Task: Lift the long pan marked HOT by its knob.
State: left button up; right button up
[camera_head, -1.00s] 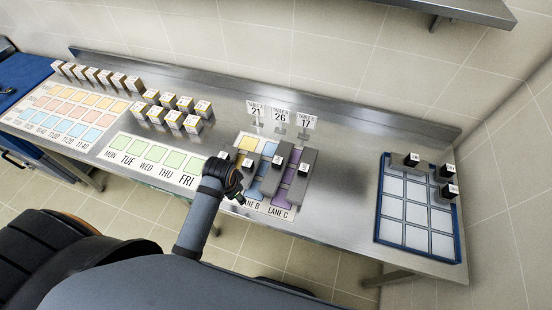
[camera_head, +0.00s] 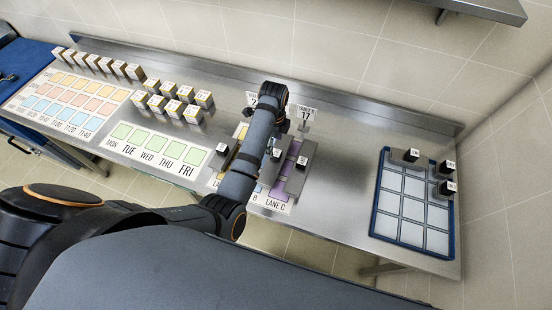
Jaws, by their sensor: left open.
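Grey long pans with small white-labelled knobs lie on the lane mat. One pan (camera_head: 307,152) is on lane C. Another knob (camera_head: 276,153) shows just right of my left forearm, its pan partly hidden. A third knob (camera_head: 222,149) shows left of the forearm. The knob labels are too small to read, so I cannot tell which is marked HOT. My left gripper (camera_head: 284,124) is above the far end of the lanes, beside the table cards. It is open and holds nothing that I can see; its fingers are dark and small. My right gripper is out of view.
A blue-rimmed tray (camera_head: 374,208) stands at the right, with several small labelled blocks at its far edge. Table card 17 (camera_head: 307,114) stands behind the lanes; others are partly covered by my arm. Boxes (camera_head: 187,95) and coloured mats fill the left. Bare steel lies between lanes and tray.

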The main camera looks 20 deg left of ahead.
aim_at(276, 153)
pick_arm(q)
jog(key=shift+w+f, duration=0.1)
jog(key=shift+f, duration=0.45)
jog(key=shift+w+f, duration=0.15)
jog(key=shift+f, duration=0.3)
jog(key=f, duration=0.1)
jog(key=f+p, duration=0.1)
jog(key=f, duration=0.1)
jog(key=f+p, duration=0.1)
jog(key=shift+s+d+f, duration=0.2)
jog(key=shift+s+d, duration=0.05)
jog(key=shift+d, duration=0.1)
jog(key=shift+w+f, duration=0.15)
jog(key=shift+f, duration=0.15)
grip_shut()
jog(key=shift+r, duration=0.1)
